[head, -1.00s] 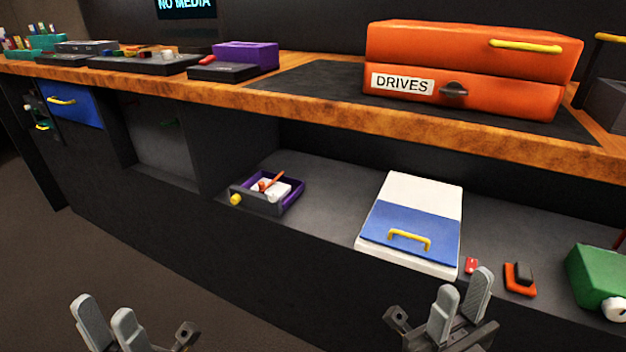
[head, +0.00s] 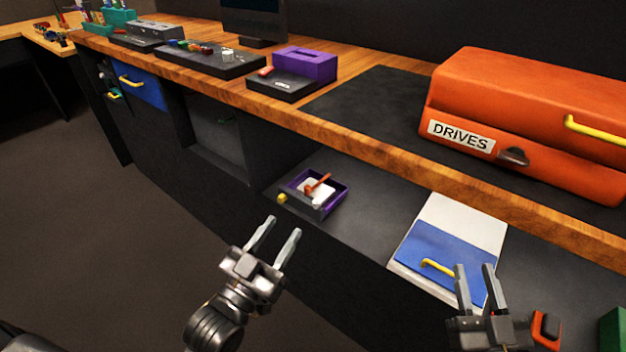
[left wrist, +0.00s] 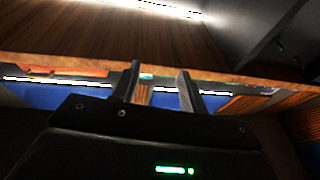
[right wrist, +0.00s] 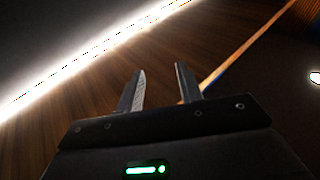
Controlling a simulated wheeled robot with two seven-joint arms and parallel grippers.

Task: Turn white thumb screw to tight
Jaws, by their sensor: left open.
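A small white knob-like piece (head: 228,55) stands on a dark panel (head: 243,69) with coloured parts, on the wooden counter at the upper left in the head view. It is too small to tell whether it is a thumb screw. My left gripper (head: 277,230) is open and empty, in front of the lower shelf and well below the counter. My right gripper (head: 474,268) is open and empty, in front of the blue-and-white box. Both wrist views show parted fingers with nothing between them, the left (left wrist: 160,80) and the right (right wrist: 160,75).
A purple block on a dark base (head: 305,65) and an orange DRIVES case (head: 540,100) sit on the counter (head: 400,165). Below are a purple-edged tray (head: 335,203), a blue-and-white box (head: 465,220) and a green object (head: 612,328). Open floor (head: 90,230) lies at the left.

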